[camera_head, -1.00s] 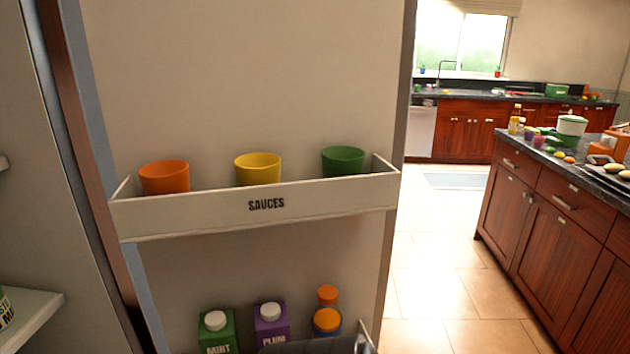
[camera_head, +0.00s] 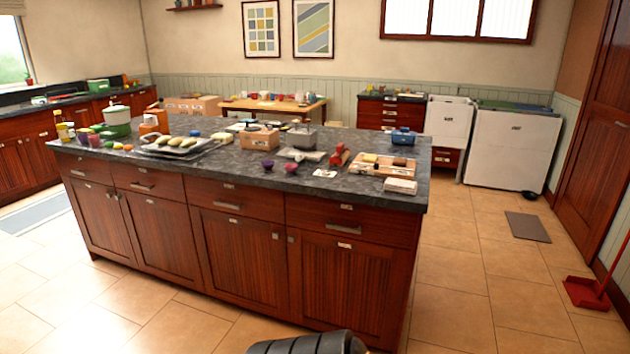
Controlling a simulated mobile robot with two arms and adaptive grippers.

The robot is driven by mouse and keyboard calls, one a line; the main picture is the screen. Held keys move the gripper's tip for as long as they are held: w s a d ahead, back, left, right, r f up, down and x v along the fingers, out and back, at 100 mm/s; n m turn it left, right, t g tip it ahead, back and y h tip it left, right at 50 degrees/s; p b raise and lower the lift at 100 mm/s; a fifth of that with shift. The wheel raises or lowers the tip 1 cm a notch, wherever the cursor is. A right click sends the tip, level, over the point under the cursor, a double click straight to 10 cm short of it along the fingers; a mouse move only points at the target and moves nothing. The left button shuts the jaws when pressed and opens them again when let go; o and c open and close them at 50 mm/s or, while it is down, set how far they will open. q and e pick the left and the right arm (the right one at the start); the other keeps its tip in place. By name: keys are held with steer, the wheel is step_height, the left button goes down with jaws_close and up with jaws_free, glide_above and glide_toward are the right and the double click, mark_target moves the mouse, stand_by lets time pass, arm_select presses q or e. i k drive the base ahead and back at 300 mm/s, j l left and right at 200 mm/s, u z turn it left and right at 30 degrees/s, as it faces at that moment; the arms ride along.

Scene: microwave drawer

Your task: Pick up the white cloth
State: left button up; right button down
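A small folded white item (camera_head: 400,186), which looks like a cloth, lies on the kitchen island's dark countertop (camera_head: 350,195) near its front right corner. A flat pale item (camera_head: 304,154) lies farther back beside a grey container; I cannot tell whether it is cloth. Neither of my grippers shows its fingers in the head view. A dark ribbed part, apparently of my own arm, shows at the bottom edge.
A wooden tray (camera_head: 368,172) is just behind the folded item. Purple bowls, a baking tray (camera_head: 180,150) and a pot (camera_head: 117,118) crowd the island. Tiled floor is open right of the island. A mat (camera_head: 527,227) and red dustpan (camera_head: 588,292) lie farther right.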

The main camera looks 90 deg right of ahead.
mark_target(407, 187)
steer(key=z, duration=3.3)
steer(key=u, duration=0.3)
steer(key=i+l+u, duration=0.2)
steer(key=u, duration=0.25)
steer(key=i+l+u, duration=0.1)
steer(key=l+u, duration=0.4)
steer(key=i+l+u, duration=0.1)
steer(key=l+u, duration=0.35)
steer(key=j, duration=0.1)
